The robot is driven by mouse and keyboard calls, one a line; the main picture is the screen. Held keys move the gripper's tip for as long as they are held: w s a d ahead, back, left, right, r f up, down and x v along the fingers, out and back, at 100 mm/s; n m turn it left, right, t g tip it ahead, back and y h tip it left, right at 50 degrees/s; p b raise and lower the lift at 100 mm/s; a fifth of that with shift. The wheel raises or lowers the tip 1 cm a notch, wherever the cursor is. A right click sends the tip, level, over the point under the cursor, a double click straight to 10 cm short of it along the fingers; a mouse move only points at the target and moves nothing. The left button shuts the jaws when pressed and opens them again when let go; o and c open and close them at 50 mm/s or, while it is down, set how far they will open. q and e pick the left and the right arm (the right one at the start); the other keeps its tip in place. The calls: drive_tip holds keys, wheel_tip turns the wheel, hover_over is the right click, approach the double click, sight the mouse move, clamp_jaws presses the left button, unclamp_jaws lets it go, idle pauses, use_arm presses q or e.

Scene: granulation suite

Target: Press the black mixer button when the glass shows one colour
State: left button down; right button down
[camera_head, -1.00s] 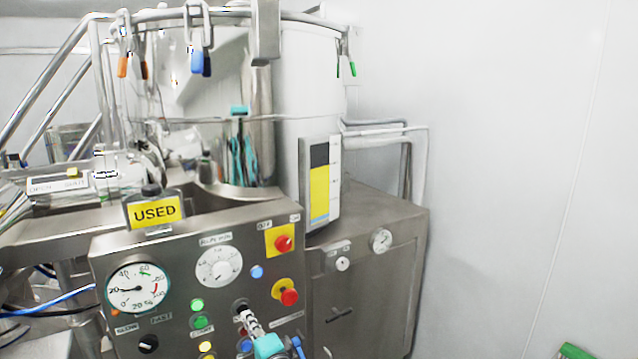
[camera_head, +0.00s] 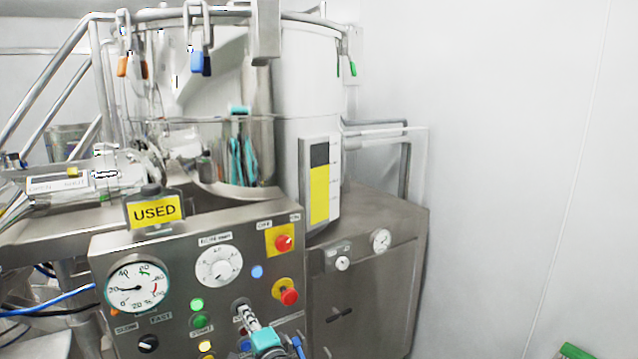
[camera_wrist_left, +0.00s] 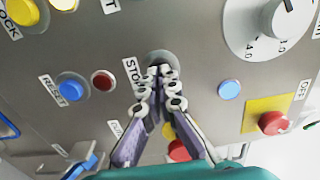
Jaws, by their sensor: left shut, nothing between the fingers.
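The sight glass (camera_head: 320,181) stands upright on the machine right of the control panel. It shows yellow below a dark upper part, with no second colour band visible in the yellow. The dark round button (camera_wrist_left: 158,57) beside the STOP label is mostly hidden behind my fingertips in the left wrist view; its rim also shows in the head view (camera_head: 239,303). My left gripper (camera_head: 246,313) is shut and empty, its tips at the button. It also shows in the left wrist view (camera_wrist_left: 163,70). I cannot tell whether the tips touch the button. My right gripper is not in view.
The steel panel (camera_head: 125,250) has red knobs on yellow plates (camera_head: 283,242), a blue lamp (camera_head: 257,271), a green button (camera_head: 200,321) and a gauge (camera_head: 137,288) close by. A plain wall (camera_head: 520,150) is at right.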

use_arm(q)
drive_tip(key=v, duration=0.7)
idle(0.6)
drive_tip(key=shift+a, duration=0.1)
idle(0.9)
